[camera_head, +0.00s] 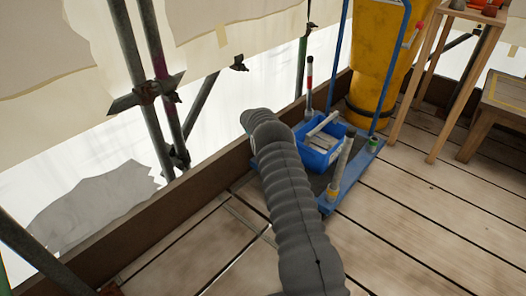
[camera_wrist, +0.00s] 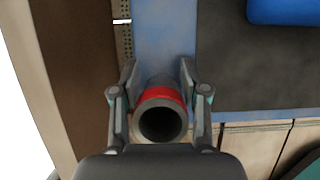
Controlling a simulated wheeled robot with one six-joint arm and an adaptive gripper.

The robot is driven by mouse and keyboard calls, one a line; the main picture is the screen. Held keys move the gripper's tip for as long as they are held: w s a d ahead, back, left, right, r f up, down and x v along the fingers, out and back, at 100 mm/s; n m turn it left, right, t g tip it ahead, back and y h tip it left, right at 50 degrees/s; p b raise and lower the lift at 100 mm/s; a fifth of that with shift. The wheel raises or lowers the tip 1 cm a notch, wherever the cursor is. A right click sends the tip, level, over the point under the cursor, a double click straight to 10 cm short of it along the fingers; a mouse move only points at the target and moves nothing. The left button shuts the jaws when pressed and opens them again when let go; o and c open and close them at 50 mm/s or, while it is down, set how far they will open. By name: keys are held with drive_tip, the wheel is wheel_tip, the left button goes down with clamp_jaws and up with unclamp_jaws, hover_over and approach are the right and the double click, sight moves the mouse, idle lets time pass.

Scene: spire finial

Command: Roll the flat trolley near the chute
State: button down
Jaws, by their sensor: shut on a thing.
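The flat trolley (camera_head: 333,206) has a blue frame and a dark deck, with a tall blue handle at its far end. It stands on the planks beside the yellow chute (camera_head: 378,65), with a small gap or none; I cannot tell which. In the wrist view, my gripper (camera_wrist: 158,74) is shut around a hollow upright post (camera_wrist: 163,96) with a red band. The post is at a corner of the trolley's blue frame (camera_wrist: 165,35). In the head view, my arm hides the gripper and this post.
A blue bin (camera_head: 312,157) with pale pieces sits on the trolley. A low brown toe board (camera_head: 180,205) runs close along its left side, by scaffold poles (camera_head: 155,60). A wooden stand (camera_head: 443,90) and a wooden table (camera_head: 500,100) are at the right. Planks at front right are clear.

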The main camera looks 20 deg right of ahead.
drive_tip(key=shift+w+d, duration=0.3)
drive_tip(key=shift+d, duration=0.45)
drive_tip(key=c, duration=0.5)
unclamp_jaws()
drive_tip(key=shift+a, duration=0.15)
drive_tip(key=shift+a, duration=0.1)
drive_tip(key=v, duration=1.2)
